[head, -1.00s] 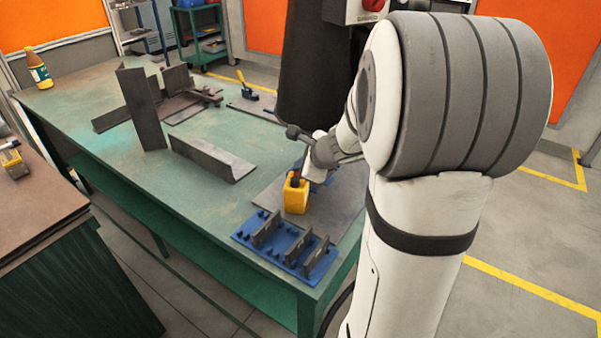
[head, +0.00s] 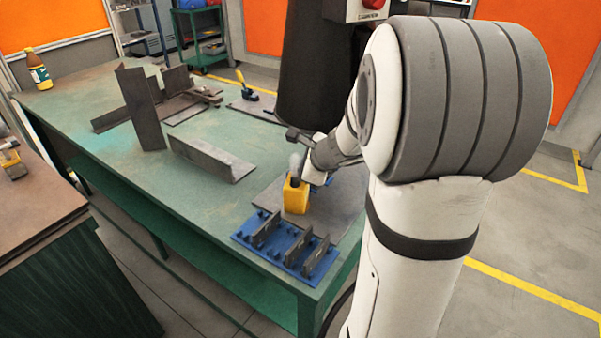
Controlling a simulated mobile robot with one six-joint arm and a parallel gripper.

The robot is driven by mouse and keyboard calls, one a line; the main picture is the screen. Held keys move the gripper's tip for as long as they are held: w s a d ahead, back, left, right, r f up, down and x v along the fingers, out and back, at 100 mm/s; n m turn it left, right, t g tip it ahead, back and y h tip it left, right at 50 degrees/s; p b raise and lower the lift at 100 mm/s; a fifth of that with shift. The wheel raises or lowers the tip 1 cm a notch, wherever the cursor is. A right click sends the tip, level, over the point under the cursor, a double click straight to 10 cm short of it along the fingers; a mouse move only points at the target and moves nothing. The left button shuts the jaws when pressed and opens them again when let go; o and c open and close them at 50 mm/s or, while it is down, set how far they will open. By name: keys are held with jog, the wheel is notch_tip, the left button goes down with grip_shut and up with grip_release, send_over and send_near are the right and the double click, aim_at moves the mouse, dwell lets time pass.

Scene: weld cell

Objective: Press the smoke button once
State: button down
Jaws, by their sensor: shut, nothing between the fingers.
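A yellow box (head: 296,198) with a dark top stands upright on a grey plate at the near right part of the green table in the head view. It appears to carry the smoke button, but my gripper partly hides its top. My gripper (head: 304,179) is shut and empty, with its tip at the box's top right. I cannot tell whether it touches the button. A pale grey wisp (head: 295,163) shows just above the box.
A blue fixture (head: 285,245) with upright grey plates sits at the green table's (head: 200,205) near corner. Steel angle pieces (head: 212,160) lie further back. A dark column (head: 306,75) stands behind my gripper.

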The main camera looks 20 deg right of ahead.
jog(key=shift+r+p, duration=0.75)
jog(key=shift+r, duration=0.15)
notch_tip(320, 180, up, 5)
jog(key=p, duration=0.4)
dwell(0.6)
